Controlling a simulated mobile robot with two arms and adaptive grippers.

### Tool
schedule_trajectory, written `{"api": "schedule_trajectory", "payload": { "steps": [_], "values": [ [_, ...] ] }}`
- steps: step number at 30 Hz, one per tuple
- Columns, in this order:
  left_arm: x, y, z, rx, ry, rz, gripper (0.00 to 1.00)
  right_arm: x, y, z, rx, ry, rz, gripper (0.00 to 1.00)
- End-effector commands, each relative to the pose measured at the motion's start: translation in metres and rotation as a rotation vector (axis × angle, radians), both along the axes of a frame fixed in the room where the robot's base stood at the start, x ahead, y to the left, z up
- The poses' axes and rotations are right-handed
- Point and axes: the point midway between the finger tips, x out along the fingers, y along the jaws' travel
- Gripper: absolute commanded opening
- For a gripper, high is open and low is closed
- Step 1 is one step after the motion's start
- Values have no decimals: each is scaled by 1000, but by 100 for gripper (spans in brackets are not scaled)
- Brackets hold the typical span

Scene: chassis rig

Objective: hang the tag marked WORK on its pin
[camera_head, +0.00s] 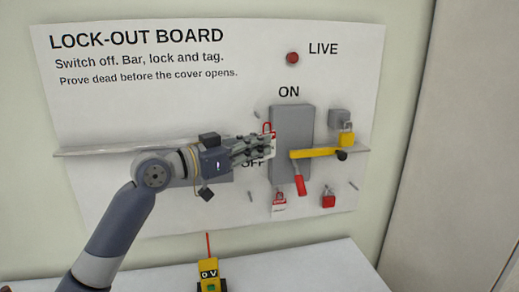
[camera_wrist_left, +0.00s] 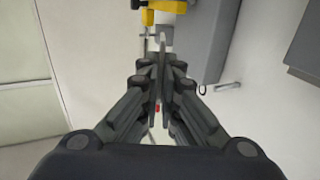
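My left gripper (camera_head: 262,146) is in front of the lock-out board (camera_head: 120,120), left of the grey switch box (camera_head: 291,125). Its fingers are closed on a thin red and white tag (camera_head: 272,142). In the left wrist view the tag (camera_wrist_left: 162,75) shows edge-on between the fingers (camera_wrist_left: 160,95); its lettering cannot be read. A second red and white tag (camera_head: 279,202) hangs below the box on the left; its lettering is too small to read. A short grey pin (camera_head: 256,114) stands out left of the box. Another pin (camera_head: 353,185) is at the lower right. My right gripper is not in view.
A yellow bar (camera_head: 315,153) crosses the box, with a yellow padlock (camera_head: 347,138) at its right. The red handle (camera_head: 299,185) points down. A red padlock (camera_head: 328,200) hangs lower right. A yellow tester (camera_head: 208,276) stands on the white table (camera_head: 310,270). A ledge (camera_head: 100,151) runs along the board.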

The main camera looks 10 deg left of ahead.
Motion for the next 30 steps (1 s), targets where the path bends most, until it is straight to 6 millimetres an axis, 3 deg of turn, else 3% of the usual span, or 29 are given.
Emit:
{"api": "schedule_trajectory", "payload": {
  "steps": [30],
  "values": [
    [47, 20, 1, -1, 1, 0, 0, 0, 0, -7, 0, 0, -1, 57]
  ]
}}
